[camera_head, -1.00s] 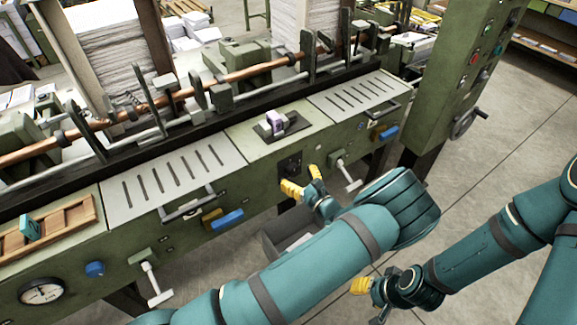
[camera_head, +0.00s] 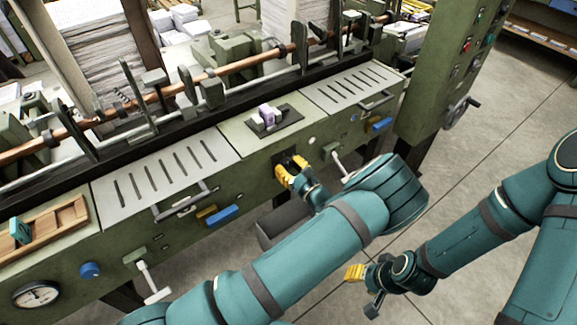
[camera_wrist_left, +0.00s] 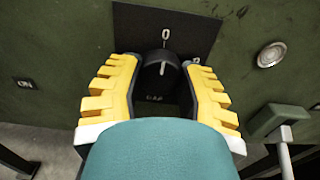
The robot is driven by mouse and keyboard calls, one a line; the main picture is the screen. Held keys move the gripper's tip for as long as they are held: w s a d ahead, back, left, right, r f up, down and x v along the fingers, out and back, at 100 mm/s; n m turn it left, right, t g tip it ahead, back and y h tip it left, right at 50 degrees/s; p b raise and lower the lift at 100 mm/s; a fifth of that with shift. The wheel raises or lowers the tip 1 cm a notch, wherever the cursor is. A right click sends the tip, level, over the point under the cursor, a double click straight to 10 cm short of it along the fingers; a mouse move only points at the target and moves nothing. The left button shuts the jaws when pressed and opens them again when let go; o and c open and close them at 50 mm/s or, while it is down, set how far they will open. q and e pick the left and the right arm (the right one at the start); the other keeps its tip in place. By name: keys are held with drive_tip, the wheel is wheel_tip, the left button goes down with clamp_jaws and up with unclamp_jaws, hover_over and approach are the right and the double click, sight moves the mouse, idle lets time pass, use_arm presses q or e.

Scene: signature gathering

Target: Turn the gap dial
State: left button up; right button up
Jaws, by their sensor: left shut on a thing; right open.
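The gap dial (camera_wrist_left: 161,70) is a dark round knob with a white pointer line, on a black plate (camera_wrist_left: 130,32) in the press's green front. A "0" is above it, a "2" to its upper right, and the word GAP below. The pointer line stands nearly upright, towards the 0. My left gripper (camera_head: 291,170) is shut on the dial, with a yellow finger on either side of it in the left wrist view (camera_wrist_left: 161,84). In the head view the fingers hide most of the dial. My right gripper (camera_head: 357,274) is open and empty, low over the floor.
A white-handled lever (camera_wrist_left: 283,140) and a round silver button (camera_wrist_left: 271,54) are right of the dial. Blue knobs (camera_head: 90,270), drawer-like handles and a gauge (camera_head: 36,294) line the front. A grey bin (camera_head: 270,228) stands below. The floor at right is clear.

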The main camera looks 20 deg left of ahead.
use_arm(q)
drive_tip(key=shift+m, duration=0.3)
drive_tip(key=shift+r+m+p, duration=0.1)
drive_tip(key=shift+m+p, duration=0.55)
drive_tip(key=shift+m, duration=0.35)
drive_tip(key=m+p, duration=0.1)
drive_tip(key=m, duration=0.2)
drive_tip(key=shift+m, duration=0.3)
drive_tip(key=m+p, duration=0.1)
drive_tip(key=m, duration=0.2)
drive_tip(key=shift+a+m, duration=0.1)
drive_tip(key=shift+m, duration=0.2)
drive_tip(key=shift+w+m+p, duration=0.1)
drive_tip(key=shift+m+p, duration=0.4)
drive_tip(key=shift+m, duration=1.4)
drive_tip(key=o, duration=1.3)
drive_tip(key=shift+c, duration=0.2)
